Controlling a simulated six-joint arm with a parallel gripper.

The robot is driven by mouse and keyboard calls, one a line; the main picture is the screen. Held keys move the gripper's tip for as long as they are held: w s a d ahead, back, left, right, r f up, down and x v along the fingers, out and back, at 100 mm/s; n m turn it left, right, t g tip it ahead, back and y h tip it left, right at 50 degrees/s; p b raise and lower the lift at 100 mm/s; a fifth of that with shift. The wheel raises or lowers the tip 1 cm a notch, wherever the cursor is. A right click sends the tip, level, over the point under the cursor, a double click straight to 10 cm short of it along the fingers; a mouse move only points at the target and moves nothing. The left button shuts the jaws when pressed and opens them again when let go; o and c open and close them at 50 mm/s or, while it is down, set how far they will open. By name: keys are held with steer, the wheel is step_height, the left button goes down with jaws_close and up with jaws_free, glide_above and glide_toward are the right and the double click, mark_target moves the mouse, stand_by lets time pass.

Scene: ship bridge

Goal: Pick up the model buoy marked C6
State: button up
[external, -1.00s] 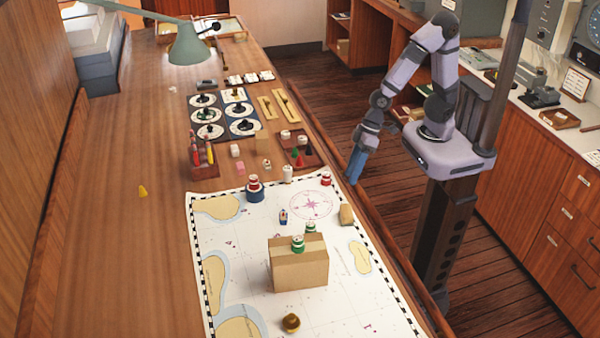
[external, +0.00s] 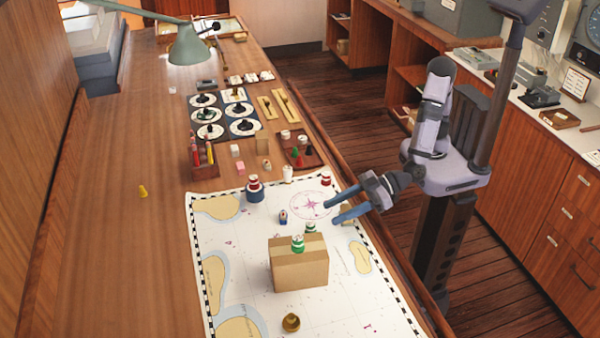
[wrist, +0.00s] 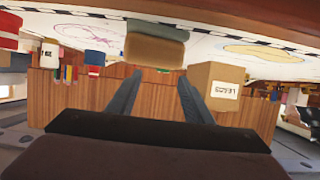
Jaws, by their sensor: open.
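Several small model buoys stand on the chart (external: 225,265); I cannot read C6 on any of them. A green-and-white buoy (external: 298,243) stands at the cardboard box, and another green-and-white one (external: 310,228) shows just behind it. A red-and-white buoy (external: 326,180) stands by the chart's far right corner. Another (external: 254,183) is on a blue base to the left. A white one (external: 287,173) stands between them. My gripper (external: 331,213) is open and empty over the chart's right side, fingers pointing left. In the wrist view its open fingers (wrist: 160,76) show nothing between them.
The cardboard box (external: 299,268) stands mid-chart, and a brass item (external: 291,322) lies in front. A tray (external: 302,150) of small pieces is beyond. The left table is mostly clear.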

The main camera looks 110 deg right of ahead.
mark_target(311, 228)
steer(key=shift+a, duration=0.3)
steer(key=shift+p+x, duration=0.8)
steer(key=shift+x, duration=2.85)
steer(key=shift+s, duration=0.1)
steer(key=c, duration=1.1)
